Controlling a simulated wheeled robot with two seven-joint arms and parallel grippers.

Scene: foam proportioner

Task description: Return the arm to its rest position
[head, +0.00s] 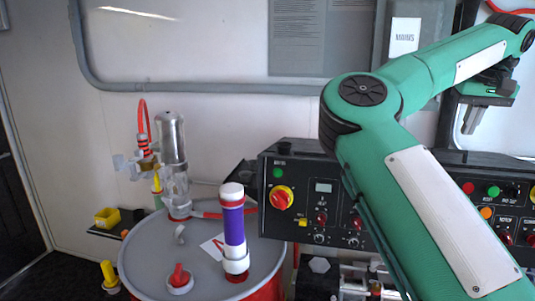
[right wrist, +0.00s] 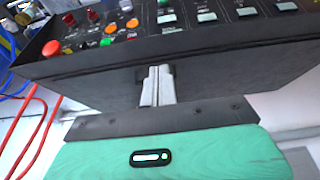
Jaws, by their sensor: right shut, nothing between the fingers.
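My right arm (head: 400,160) is green with white plates and reaches from the lower right corner up to an elbow, then across to the upper right. My right gripper (head: 469,128) hangs at the right edge, raised above the back of the control panel (head: 320,190). In the right wrist view its two grey fingers (right wrist: 157,72) are together with nothing between them. They appear in front of the panel's dark side and look apart from it, though the gap is hard to judge. My left gripper is out of view.
A drum (head: 140,262) with a grey lid stands left of the panel. On it are a purple cylinder (head: 234,225), a clear glass vessel (head: 171,140) and a red-capped fitting (head: 180,278). A grey pipe (head: 84,60) runs along the wall. Red and blue cables (right wrist: 42,130) hang beside the panel.

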